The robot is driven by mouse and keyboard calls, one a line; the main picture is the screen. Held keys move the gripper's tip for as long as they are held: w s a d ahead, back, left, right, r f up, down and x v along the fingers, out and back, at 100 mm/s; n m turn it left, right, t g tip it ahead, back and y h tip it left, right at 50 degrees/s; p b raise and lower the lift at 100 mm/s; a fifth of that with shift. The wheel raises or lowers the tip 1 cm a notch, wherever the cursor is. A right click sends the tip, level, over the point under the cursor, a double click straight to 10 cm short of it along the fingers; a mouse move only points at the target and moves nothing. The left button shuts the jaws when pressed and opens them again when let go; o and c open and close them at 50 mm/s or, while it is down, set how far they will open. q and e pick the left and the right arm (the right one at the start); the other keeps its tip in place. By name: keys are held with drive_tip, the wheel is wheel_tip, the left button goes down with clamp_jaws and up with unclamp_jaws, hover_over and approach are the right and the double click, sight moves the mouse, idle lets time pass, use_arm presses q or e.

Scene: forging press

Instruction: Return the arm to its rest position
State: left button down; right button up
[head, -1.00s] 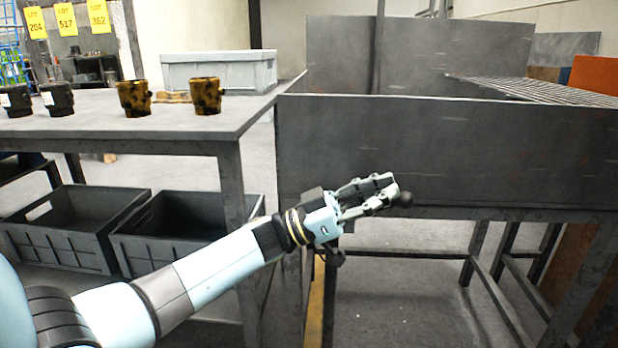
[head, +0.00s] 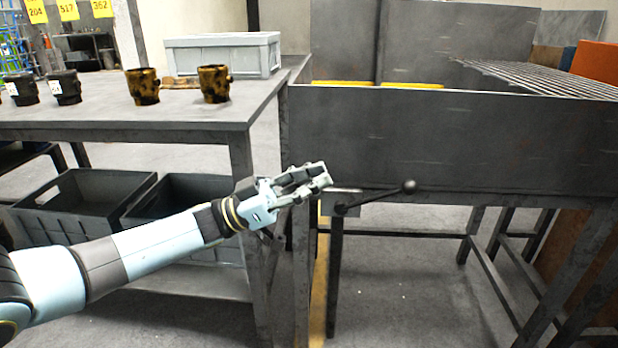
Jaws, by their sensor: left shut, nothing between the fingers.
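My left gripper (head: 322,176) is in the middle of the head view, its arm coming in from the lower left. Its fingers are shut with nothing between them. It is in front of the large dark metal bin (head: 450,140) on legs. A black lever with a ball knob (head: 409,187) sticks out under the bin's front wall, to the right of the fingertips and apart from them. My right gripper is not in view.
A grey table (head: 130,125) at left holds two rusty brown parts (head: 214,84), two dark parts (head: 65,86) and a light grey crate (head: 222,55). Dark crates (head: 80,215) stand on the shelf below. A metal grate (head: 540,78) lies at the bin's right. Floor below the bin is open.

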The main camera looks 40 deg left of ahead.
use_arm(q)
drive_tip(key=shift+s+a+f, duration=0.1)
drive_tip(key=shift+s+a, duration=0.15)
drive_tip(key=shift+a, duration=0.1)
idle(0.3)
drive_tip(key=s+a+f+n+g+y+p, duration=0.1)
drive_tip(key=s+f+n+y+p, duration=0.55)
drive_tip(key=f, duration=0.65)
drive_tip(key=s+a+f+n+g+y+p, duration=0.1)
drive_tip(key=s+f+n+y+p, duration=0.3)
drive_tip(key=s+f+n+y, duration=0.55)
drive_tip(key=s+f+m+g+y, duration=0.1)
drive_tip(key=s+f+g, duration=0.3)
drive_tip(key=s, duration=0.7)
drive_tip(key=s+f+m+g+y, duration=0.1)
drive_tip(key=s+f+m+g, duration=0.1)
drive_tip(key=s+f+g, duration=0.2)
drive_tip(key=s+d+f+m+g+p, duration=0.1)
drive_tip(key=s+f+g, duration=0.3)
drive_tip(key=s, duration=1.3)
wheel_tip(320, 180, down, 5)
drive_tip(key=shift+s+r+m+y, duration=0.1)
drive_tip(key=shift+s+m+y, duration=0.3)
drive_tip(key=shift+m, duration=0.3)
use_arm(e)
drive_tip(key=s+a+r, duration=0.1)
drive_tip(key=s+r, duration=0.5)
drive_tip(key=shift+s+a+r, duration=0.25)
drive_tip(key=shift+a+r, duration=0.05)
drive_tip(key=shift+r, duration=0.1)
